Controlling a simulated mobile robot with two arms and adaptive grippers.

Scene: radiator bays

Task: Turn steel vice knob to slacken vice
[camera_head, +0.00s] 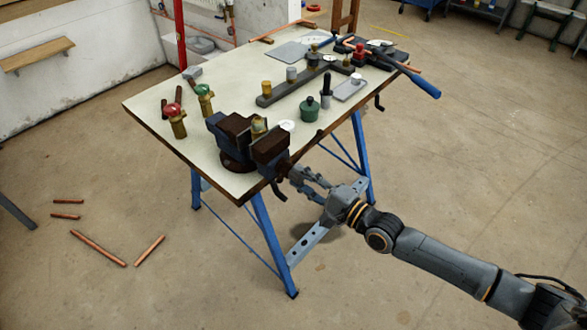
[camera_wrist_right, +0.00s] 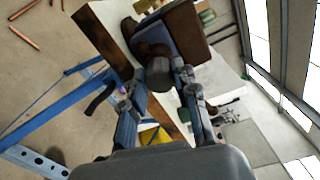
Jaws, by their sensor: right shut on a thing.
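The vice (camera_head: 228,133), dark blue-grey with brown rusty jaws, is mounted at the near edge of the workbench. A brass-coloured fitting (camera_head: 259,126) shows at its jaws; how firmly it sits there I cannot tell. The steel knob (camera_wrist_right: 160,75) is a grey round piece at the vice's front end in the right wrist view. In the head view my gripper and the vice mostly hide it. My right gripper (camera_head: 299,178) reaches in from the right and is shut on the knob, with one finger on each side, as the right wrist view (camera_wrist_right: 161,84) shows. My left gripper is not in view.
A black crank (camera_head: 279,191) hangs under the bench edge close to my right gripper. Blue bench legs (camera_head: 264,230) stand below. Valves with red (camera_head: 172,109) and green (camera_head: 203,90) tops and a green pot (camera_head: 309,109) stand on the bench. Copper pipes (camera_head: 98,248) lie on the floor.

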